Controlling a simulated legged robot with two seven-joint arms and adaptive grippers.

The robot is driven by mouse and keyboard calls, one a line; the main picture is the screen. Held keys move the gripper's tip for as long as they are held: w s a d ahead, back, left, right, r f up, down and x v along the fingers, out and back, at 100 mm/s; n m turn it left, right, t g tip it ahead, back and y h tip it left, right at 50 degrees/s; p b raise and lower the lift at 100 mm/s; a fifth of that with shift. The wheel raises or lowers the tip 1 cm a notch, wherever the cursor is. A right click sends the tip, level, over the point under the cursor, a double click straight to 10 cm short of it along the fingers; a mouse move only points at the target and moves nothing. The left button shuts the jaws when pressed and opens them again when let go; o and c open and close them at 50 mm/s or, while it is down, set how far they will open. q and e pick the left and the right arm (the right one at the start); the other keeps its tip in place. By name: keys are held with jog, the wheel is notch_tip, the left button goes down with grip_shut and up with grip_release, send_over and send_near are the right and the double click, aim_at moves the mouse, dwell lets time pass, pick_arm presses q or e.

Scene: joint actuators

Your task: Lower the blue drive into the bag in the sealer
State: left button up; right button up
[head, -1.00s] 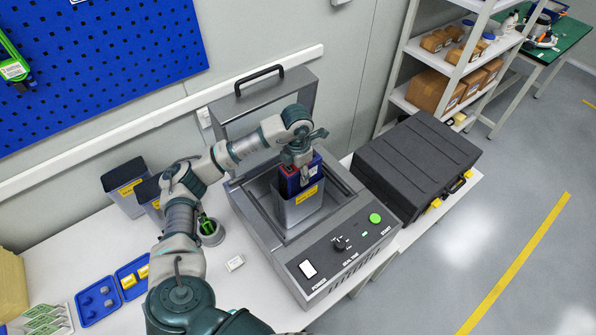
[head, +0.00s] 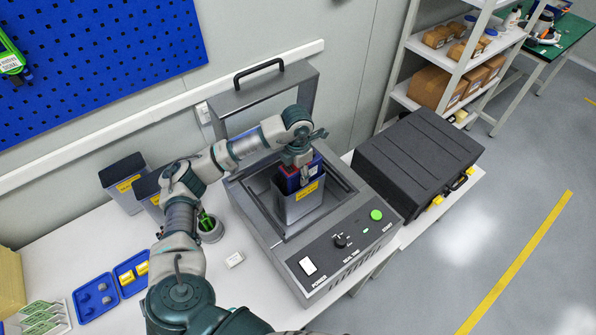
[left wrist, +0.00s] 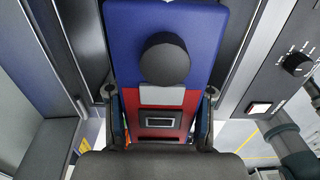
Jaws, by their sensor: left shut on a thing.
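The blue drive (head: 287,179), with a red part, stands roughly upright at the mouth of the grey bag (head: 296,212). Its lower part is hidden inside the bag, and its depth cannot be told. The bag has a yellow label and stands in the open well of the grey sealer (head: 318,262). My left gripper (head: 302,167) is above the bag, shut on the drive. In the left wrist view, the drive's blue face (left wrist: 195,30) with a black knob and red panel lies between the fingers (left wrist: 158,112). My right gripper is not in view.
Two more grey bags (head: 122,184) stand behind my left arm. A cup with green items (head: 209,229), a small white block (head: 234,260) and blue trays (head: 95,300) are on the table. A black case (head: 418,150) stands right of the sealer. The sealer's raised frame (head: 262,88) is behind.

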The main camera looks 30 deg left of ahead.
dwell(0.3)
pick_arm(q)
jog(key=o, duration=1)
jog(key=shift+f, duration=0.1)
jog(key=shift+o, duration=1.1)
jog(key=shift+s+d, duration=0.1)
jog(key=shift+s, duration=0.05)
jog(key=c, duration=0.4)
